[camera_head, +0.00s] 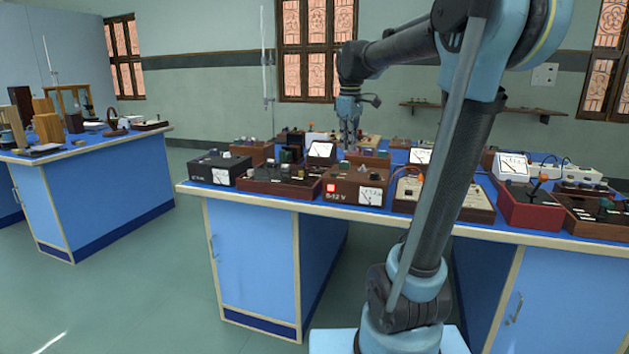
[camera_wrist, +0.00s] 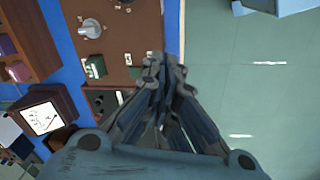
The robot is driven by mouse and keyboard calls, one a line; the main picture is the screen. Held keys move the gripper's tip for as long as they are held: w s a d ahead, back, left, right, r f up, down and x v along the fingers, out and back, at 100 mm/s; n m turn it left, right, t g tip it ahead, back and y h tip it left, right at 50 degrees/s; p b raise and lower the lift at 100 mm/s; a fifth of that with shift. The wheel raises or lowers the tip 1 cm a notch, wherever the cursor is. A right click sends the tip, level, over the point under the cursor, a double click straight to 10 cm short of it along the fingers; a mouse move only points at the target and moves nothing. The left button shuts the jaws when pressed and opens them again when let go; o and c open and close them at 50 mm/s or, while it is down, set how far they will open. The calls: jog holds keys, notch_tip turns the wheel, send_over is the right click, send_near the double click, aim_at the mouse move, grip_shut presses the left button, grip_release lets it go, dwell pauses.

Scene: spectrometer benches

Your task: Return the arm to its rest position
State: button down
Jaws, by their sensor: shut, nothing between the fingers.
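My arm rises from its base at the lower middle of the head view, bends at the top and reaches over the blue bench (camera_head: 312,204). My gripper (camera_head: 351,143) hangs fingers-down over the instruments at the bench's middle. In the wrist view my gripper (camera_wrist: 165,65) is shut and empty, its fingertips together. Below it in that view is a brown panel (camera_wrist: 122,50) with a silver knob and green terminals. I cannot tell whether the fingertips touch anything.
A black box (camera_head: 219,170), a brown 5-12 V supply (camera_head: 345,187) and a red box (camera_head: 525,203) line the bench's near side. A second bench (camera_head: 95,148) stands left, with open floor (camera_head: 130,270) between. A wall shelf (camera_head: 480,110) is behind.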

jog(key=s+d+f+m, duration=0.2)
jog(key=s+f+m, duration=0.1)
jog(key=s+f, duration=0.5)
jog(key=s+d+f+m, duration=0.3)
jog(key=s+f+m, duration=0.1)
jog(key=s+f, duration=0.5)
jog(key=s+d+f+m+t, duration=0.1)
jog(key=s+d+f+m, duration=0.1)
jog(key=s+f, duration=0.7)
jog(key=shift+s+d+f+m, duration=0.25)
jog(key=shift+s+m, duration=0.25)
jog(key=shift+m, duration=0.4)
jog(key=shift+w+f, duration=0.15)
jog(key=shift+w, duration=0.3)
